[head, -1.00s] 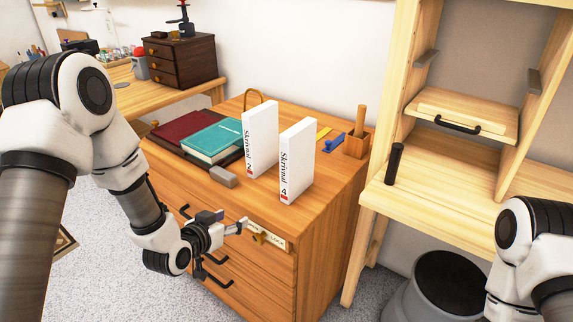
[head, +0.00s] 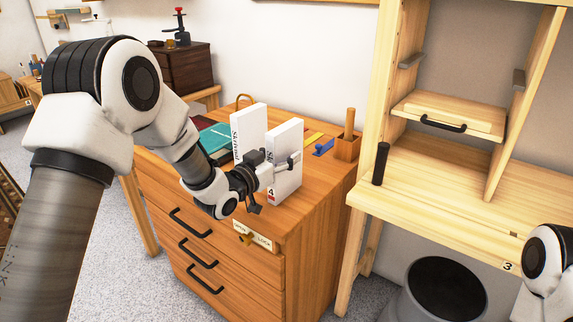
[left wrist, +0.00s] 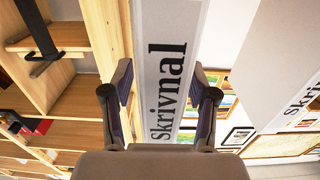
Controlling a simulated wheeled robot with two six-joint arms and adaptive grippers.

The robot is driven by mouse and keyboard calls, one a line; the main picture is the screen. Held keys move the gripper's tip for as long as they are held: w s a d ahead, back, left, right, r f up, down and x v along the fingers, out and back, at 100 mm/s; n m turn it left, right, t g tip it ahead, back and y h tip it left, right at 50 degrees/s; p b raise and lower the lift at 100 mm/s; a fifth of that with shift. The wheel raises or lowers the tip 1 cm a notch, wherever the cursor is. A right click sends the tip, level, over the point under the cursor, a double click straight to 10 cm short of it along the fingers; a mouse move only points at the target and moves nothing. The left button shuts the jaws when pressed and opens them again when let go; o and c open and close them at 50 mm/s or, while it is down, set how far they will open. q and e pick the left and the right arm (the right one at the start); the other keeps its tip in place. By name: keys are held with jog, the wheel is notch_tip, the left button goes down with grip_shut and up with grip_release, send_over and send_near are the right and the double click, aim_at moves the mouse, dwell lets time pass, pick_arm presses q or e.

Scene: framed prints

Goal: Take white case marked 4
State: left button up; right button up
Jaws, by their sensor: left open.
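The white case marked 4 (head: 287,133) stands upright on the wooden drawer cabinet (head: 325,193), with a red label low on its spine. My left gripper (head: 276,182) is in front of its spine and hides part of it. In the left wrist view the case's spine (left wrist: 165,50), lettered "Skrivnal", lies between the two open fingers of my left gripper (left wrist: 160,105). I cannot tell whether either finger touches it. My right gripper is out of view; only part of the right arm shows at the right edge.
A second white case (head: 248,120) stands close to the left; it also shows in the left wrist view (left wrist: 270,60). A teal book (head: 216,138) lies behind my arm. A wooden holder (head: 346,146) and a blue item (head: 323,148) stand to the right. A wooden shelf desk (head: 450,200) is further right.

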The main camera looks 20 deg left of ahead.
pick_arm(q)
jog(key=shift+x, duration=0.8)
jog(key=shift+c, duration=0.7)
grip_shut()
jog(key=shift+r, duration=0.1)
